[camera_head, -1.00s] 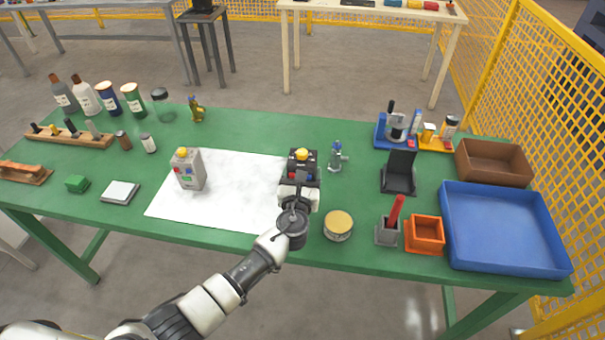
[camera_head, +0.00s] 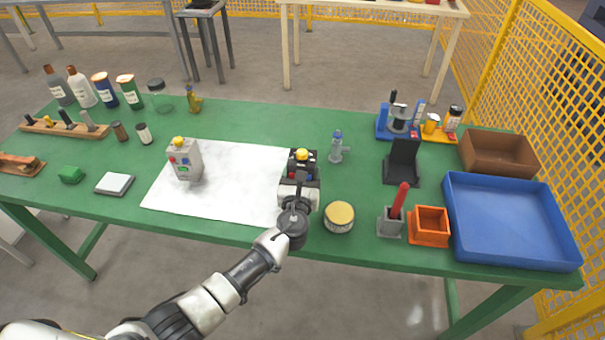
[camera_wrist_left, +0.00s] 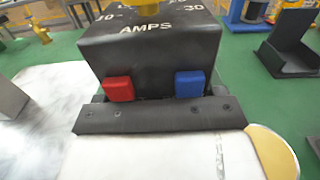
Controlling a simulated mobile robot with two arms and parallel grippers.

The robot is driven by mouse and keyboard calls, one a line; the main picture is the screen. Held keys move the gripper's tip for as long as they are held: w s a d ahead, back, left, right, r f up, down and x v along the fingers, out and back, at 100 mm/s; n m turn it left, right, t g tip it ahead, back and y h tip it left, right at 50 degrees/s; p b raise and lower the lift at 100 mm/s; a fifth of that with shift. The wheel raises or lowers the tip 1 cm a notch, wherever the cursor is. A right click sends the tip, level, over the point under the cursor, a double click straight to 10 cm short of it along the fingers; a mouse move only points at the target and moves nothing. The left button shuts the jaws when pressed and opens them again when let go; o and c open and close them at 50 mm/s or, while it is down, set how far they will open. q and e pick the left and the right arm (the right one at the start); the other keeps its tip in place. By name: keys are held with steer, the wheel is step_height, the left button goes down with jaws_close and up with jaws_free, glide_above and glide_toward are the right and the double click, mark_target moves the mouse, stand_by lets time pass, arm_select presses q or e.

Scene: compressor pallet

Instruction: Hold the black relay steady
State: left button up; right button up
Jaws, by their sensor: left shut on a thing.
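The black relay (camera_head: 303,157) stands upright at the right edge of the white sheet, with a yellow knob on top. In the left wrist view the relay (camera_wrist_left: 150,55) fills the upper middle, with "AMPS" lettering and a red and a blue block on its near side. My left gripper (camera_head: 300,180) reaches it from the front and is shut on it. In the left wrist view a dark gripper bar lies across the relay's near side; the fingertips are not clearly seen. A grey box with a yellow button (camera_head: 185,160) stands on the sheet to the left. My right gripper is not in view.
The white sheet (camera_head: 230,200) lies on the green table (camera_head: 250,120). A round tin (camera_head: 339,217) stands close to the right of my left wrist. A small grey-blue bottle (camera_head: 337,147) is right of the relay. A blue tray (camera_head: 510,264) is far right.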

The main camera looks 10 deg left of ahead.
arm_select(q)
steer(key=shift+f+b, duration=2.1)
steer(key=shift+f, duration=0.3)
steer(key=shift+r, duration=0.1)
